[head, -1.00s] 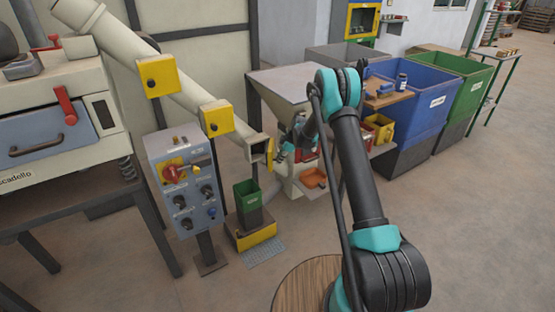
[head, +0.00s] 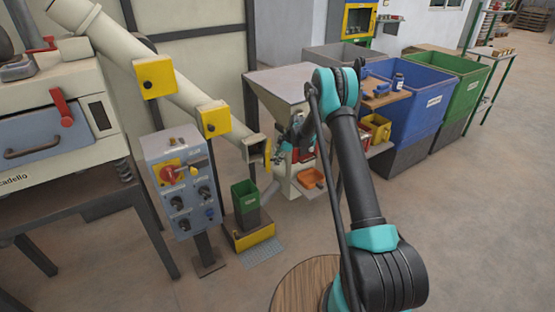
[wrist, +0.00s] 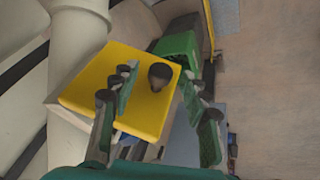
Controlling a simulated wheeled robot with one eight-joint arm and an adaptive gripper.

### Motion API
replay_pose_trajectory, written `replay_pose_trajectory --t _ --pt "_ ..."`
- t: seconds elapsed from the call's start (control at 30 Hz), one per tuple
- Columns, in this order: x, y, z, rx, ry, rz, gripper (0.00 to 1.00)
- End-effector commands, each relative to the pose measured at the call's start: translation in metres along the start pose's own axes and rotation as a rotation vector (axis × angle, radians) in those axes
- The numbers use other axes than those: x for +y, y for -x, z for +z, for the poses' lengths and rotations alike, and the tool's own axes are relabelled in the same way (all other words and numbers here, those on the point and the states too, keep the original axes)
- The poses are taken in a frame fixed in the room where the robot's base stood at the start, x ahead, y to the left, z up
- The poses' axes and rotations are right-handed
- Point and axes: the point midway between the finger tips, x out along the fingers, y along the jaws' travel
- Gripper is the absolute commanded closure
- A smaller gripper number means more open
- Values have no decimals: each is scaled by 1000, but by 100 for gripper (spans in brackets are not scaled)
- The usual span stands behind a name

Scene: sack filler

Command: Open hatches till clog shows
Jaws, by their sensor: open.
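A sloping cream pipe (head: 130,52) carries two shut yellow hatches with dark knobs, an upper one (head: 155,76) and a middle one (head: 213,118). At its low end is a dark square opening (head: 256,150), with a narrow yellow edge (head: 267,153) at its right side. My gripper (head: 281,154) is small and partly hidden by my arm, close to that low end. In the wrist view, my open gripper (wrist: 157,88) has a finger on each side of a dark round knob (wrist: 160,76) on a yellow hatch plate (wrist: 122,88). Contact cannot be told. No clog is visible.
A green bin (head: 246,204) stands on a yellow-sided base below the pipe's low end. A grey control box (head: 180,180) stands left of it. A hopper machine (head: 285,85) and a blue bin (head: 428,105) are at right. Open floor lies in front.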

Motion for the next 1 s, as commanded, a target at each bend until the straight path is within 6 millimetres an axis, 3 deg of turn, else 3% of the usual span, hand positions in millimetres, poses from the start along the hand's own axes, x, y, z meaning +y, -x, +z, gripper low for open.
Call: replay_pose_trajectory --t 0.6,1.0 --pt "0 104 1 0 -1 0 54" --pt "0 116 0 0 0 0 54"
